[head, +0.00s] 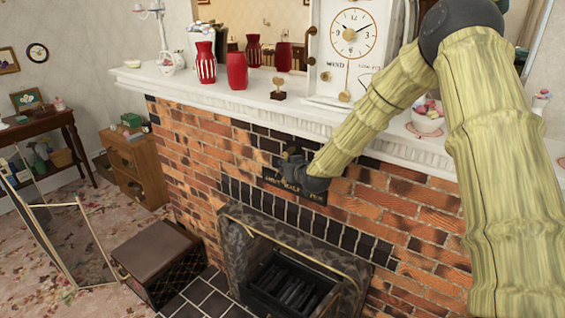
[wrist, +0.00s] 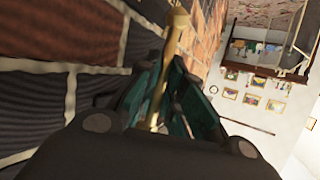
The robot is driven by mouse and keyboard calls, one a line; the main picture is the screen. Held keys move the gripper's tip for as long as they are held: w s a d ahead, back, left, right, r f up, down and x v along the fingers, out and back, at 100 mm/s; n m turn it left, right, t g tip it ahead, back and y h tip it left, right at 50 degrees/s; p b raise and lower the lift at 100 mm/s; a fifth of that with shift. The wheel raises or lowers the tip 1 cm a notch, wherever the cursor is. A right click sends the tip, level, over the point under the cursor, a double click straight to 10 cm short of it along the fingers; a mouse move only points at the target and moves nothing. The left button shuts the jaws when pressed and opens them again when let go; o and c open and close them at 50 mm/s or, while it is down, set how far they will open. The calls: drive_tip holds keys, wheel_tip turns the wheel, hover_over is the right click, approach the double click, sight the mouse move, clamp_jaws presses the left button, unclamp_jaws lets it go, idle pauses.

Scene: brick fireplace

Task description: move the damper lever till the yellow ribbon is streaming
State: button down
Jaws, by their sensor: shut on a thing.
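My gripper (head: 291,160) is at the brick face above the firebox, just over a dark lettered plate (head: 294,188). In the wrist view its dark green fingers (wrist: 168,90) are closed around a brass damper lever (wrist: 177,24). The lever's knobbed end sticks out past the fingertips, close to the bricks. In the head view my gripper and forearm hide the lever. I cannot make out a yellow ribbon in either view. The firebox (head: 290,287) below holds a dark grate.
The white mantel (head: 200,88) above carries red vases (head: 237,70), a small trophy (head: 278,88) and a white clock (head: 352,45). A brown-topped box (head: 155,252) and a standing mirror (head: 65,235) are at the left. The air in front of the firebox is clear.

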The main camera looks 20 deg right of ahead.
drive_tip(key=shift+s+d+g+p, duration=0.2)
drive_tip(key=shift+g+p, duration=0.1)
drive_tip(key=shift+g, duration=0.2)
drive_tip(key=c, duration=1.8)
unclamp_jaws()
drive_tip(key=shift+s, duration=0.1)
drive_tip(key=v, duration=1.1)
drive_tip(key=shift+s+r, duration=0.15)
drive_tip(key=shift+s, duration=0.2)
drive_tip(key=shift+a, duration=0.1)
